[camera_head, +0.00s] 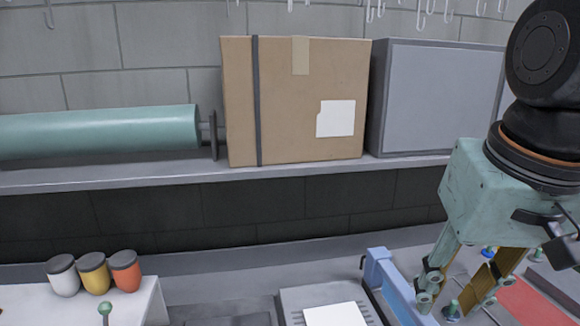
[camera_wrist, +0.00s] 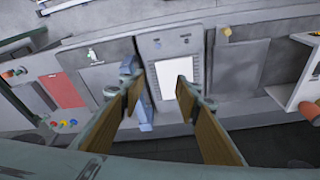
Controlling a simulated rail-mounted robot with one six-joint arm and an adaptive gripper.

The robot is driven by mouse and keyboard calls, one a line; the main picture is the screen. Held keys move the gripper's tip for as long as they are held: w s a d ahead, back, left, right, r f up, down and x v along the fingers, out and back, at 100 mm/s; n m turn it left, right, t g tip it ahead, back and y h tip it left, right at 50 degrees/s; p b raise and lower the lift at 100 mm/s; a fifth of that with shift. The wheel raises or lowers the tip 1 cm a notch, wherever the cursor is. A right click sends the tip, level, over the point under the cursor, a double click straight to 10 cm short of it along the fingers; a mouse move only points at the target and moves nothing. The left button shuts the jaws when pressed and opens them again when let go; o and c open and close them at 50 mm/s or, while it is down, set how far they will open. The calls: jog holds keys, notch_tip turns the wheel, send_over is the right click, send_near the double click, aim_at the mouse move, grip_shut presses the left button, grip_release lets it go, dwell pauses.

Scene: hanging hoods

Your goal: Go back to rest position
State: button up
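My gripper (camera_head: 462,283) hangs at the lower right of the head view, a teal body with brown-padded fingers spread apart. In the wrist view my gripper (camera_wrist: 158,98) is open, and nothing shows between its two fingers. The fingers are above the bench, in front of a blue upright piece (camera_head: 383,268) and a red panel (camera_head: 522,300). No hood is seen in the gripper.
A shelf (camera_head: 100,179) carries a teal cylinder (camera_head: 100,132), a cardboard box (camera_head: 295,105) and a grey box (camera_head: 440,100). Hooks (camera_head: 421,14) hang above. Three capped jars (camera_head: 94,274) stand on a white surface at lower left. A white sheet (camera_head: 336,314) lies on the bench.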

jog(key=s+a+n+t, duration=0.1)
jog(key=s, duration=0.7)
jog(key=shift+s+a+f+n, duration=0.2)
jog(key=shift+a+n, duration=0.1)
jog(key=shift+a, duration=0.1)
jog(key=shift+w, duration=0.1)
dwell(1.2)
